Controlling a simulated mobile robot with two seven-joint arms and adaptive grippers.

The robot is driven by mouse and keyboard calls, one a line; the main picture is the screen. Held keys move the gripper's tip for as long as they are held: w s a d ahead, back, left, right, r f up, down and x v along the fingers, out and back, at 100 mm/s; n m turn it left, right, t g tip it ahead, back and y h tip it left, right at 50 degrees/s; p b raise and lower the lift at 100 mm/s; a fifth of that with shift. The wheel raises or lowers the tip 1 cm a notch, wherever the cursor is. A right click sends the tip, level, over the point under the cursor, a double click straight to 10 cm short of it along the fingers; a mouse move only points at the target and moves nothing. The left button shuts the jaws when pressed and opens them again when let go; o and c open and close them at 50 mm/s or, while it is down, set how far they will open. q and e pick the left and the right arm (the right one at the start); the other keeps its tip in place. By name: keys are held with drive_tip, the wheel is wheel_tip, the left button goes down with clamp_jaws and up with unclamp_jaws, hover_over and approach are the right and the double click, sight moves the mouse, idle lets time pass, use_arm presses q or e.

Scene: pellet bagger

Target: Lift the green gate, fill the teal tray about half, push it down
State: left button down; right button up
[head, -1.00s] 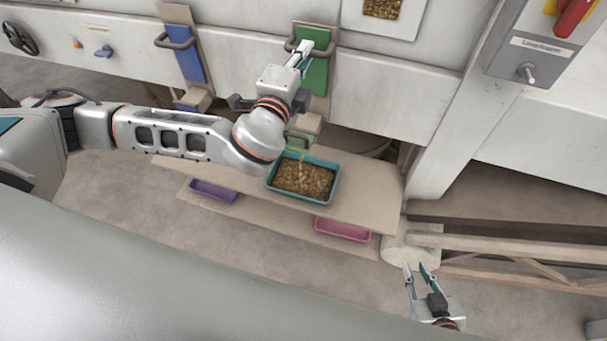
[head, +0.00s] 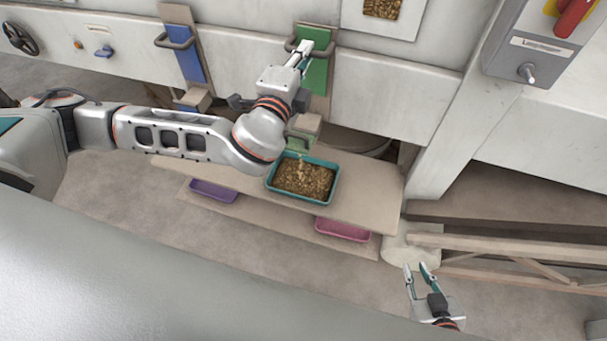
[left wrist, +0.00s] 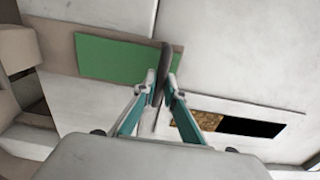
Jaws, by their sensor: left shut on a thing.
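The green gate (head: 319,72) stands on the machine front, with a dark handle near its top. My left gripper (head: 298,55) is shut on that handle; in the left wrist view its fingers (left wrist: 163,88) close around the dark bar in front of the green panel (left wrist: 112,60). The teal tray (head: 316,205) sits on the shelf below the green spout (head: 298,145). Brown pellets (head: 304,179) cover its floor in a heap, and a thin stream falls into it from the spout. My right gripper (head: 422,275) is open and empty at the lower right.
A blue gate (head: 191,65) with its own handle is left of the green one. A purple tray (head: 214,191) and a pink tray (head: 342,230) sit lower down. A control box (head: 535,55) hangs at the upper right. Wooden rails (head: 515,247) are right of the shelf.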

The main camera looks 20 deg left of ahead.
use_arm(q)
wheel_tip(320, 180, down, 5)
drive_tip(key=b, duration=0.3)
drive_tip(key=shift+r, duration=0.2)
drive_tip(key=c, duration=2.4)
unclamp_jaws()
drive_tip(key=shift+f+b, duration=0.15)
drive_tip(key=shift+b, duration=0.15)
drive_tip(key=o, duration=0.5)
drive_tip(key=shift+r, duration=0.2)
drive_tip(key=shift+s+a+p, duration=0.15)
drive_tip(key=shift+s+p, duration=0.8)
drive_tip(key=shift+s, duration=2.55)
